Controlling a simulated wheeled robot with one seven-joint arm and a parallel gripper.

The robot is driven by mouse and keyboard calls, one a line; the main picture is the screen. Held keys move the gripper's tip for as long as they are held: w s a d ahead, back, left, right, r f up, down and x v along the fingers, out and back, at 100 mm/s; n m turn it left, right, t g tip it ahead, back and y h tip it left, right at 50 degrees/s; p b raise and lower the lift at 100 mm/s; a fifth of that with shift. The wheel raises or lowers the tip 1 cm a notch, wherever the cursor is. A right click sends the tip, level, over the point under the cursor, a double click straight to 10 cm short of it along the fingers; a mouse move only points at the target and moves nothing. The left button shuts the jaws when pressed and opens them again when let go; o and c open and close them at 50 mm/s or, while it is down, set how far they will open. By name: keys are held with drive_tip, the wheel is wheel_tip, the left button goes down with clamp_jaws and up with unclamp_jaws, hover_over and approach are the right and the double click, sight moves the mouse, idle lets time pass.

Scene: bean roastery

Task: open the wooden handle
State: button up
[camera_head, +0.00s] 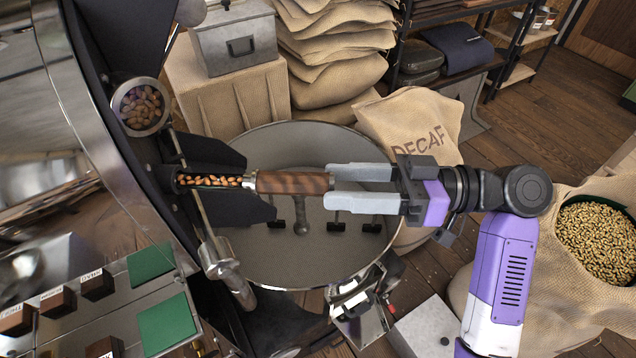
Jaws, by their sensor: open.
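The wooden handle (292,182) is a dark brown grip on the end of a metal sampling scoop, left of the picture's middle. The scoop's trough (208,181) holds brown beans and lies in the front of the dark roaster (110,130). My gripper (330,187) comes from the right, with its two grey fingers apart. The fingertips are at the handle's right end, one toward its upper side and one toward its lower side. I cannot tell whether they touch it.
A round steel cooling tray (300,270) with stirring arms lies below the handle. A round bean window (141,106) is above left. A DECAF sack (415,125) stands behind the tray, and an open sack of pale beans (600,236) is at the right.

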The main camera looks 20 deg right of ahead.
drive_tip(key=v, duration=0.2)
drive_tip(key=shift+d, duration=0.3)
drive_tip(key=shift+c, duration=0.2)
idle(0.6)
